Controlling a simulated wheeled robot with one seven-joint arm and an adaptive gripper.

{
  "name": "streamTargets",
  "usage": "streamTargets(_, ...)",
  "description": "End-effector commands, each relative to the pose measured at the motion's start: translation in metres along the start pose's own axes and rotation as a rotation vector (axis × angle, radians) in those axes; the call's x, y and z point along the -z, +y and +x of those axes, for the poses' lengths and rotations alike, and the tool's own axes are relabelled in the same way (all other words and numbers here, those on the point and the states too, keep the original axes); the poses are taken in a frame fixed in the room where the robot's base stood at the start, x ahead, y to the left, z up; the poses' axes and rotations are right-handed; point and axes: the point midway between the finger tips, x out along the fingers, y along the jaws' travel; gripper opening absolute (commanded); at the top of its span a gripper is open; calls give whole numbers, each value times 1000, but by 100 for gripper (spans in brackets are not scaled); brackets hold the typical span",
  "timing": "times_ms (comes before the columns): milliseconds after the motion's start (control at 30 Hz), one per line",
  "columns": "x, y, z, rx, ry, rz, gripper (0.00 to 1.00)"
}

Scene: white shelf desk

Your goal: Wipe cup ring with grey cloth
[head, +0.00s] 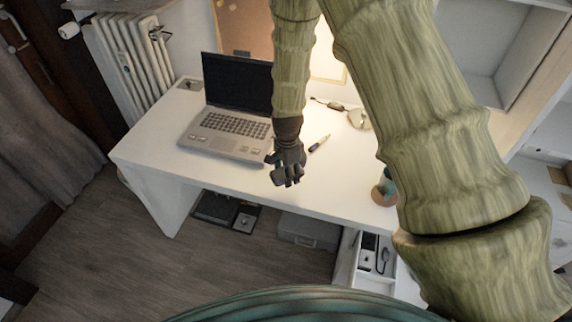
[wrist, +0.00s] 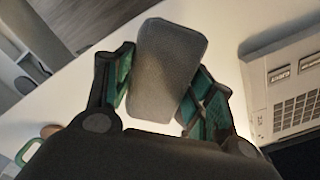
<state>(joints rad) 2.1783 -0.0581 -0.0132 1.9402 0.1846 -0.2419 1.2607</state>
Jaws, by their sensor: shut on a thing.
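My gripper (head: 288,172) is over the front part of the white desk (head: 165,153), just right of the laptop's front corner. In the wrist view, my gripper (wrist: 163,85) is shut on the grey cloth (wrist: 168,68), a folded block with rounded corners between the green-padded fingers. The cloth shows only as a small grey patch under the fingers in the head view. I cannot tell whether it touches the desk. No cup ring can be made out in either view.
An open laptop (head: 228,134) stands left of my gripper. A marker (head: 320,143) lies to the right. A round brownish object (head: 384,190) sits near the right front edge, partly behind my arm. Cables and a small item (head: 358,118) lie at the back. An open drawer (head: 347,262) juts out below.

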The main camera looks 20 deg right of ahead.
Motion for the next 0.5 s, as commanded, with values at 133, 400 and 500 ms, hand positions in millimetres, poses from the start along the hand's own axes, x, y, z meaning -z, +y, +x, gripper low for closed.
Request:
streamTargets(133,1,0,-17,0,0,1,25)
streamTargets(400,1,1,-22,0,0,2,25)
streamTargets(500,1,1,-22,0,0,2,25)
